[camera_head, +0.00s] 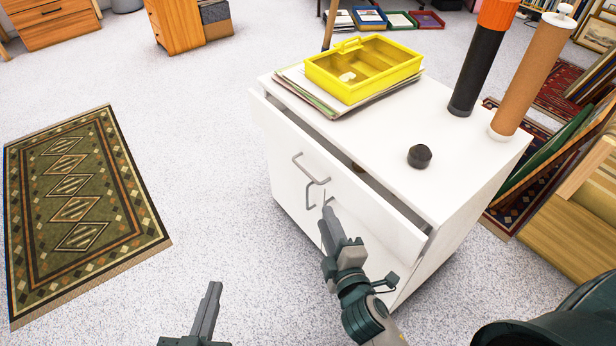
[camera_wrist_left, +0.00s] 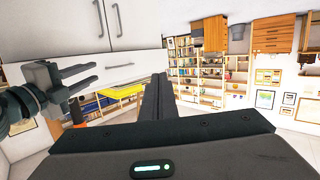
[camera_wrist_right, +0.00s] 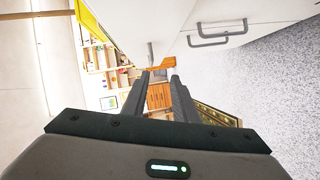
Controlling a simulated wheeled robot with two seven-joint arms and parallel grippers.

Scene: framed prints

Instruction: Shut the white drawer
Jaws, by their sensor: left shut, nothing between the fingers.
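The white drawer (camera_head: 340,185) is the top drawer of a white cabinet. It stands partly open, with a dark gap between its front panel and the cabinet top. Its grey bar handle (camera_head: 311,169) is on the front, and also shows in the left wrist view (camera_wrist_left: 120,66). My right gripper (camera_head: 328,208) is in front of the drawer panel, near the handles; I cannot tell whether it touches. Its fingers (camera_wrist_right: 159,80) are apart and empty. My left gripper (camera_head: 213,290) is shut and empty, low in front of the cabinet and away from it.
On the cabinet top (camera_head: 390,135) are a yellow tray (camera_head: 362,70) on papers, a dark knob-like object (camera_head: 419,156), and black (camera_head: 478,72) and brown (camera_head: 530,90) tubes. Door handles (camera_wrist_right: 213,39) sit below the drawer. A patterned rug (camera_head: 80,205) lies left; the floor between is clear.

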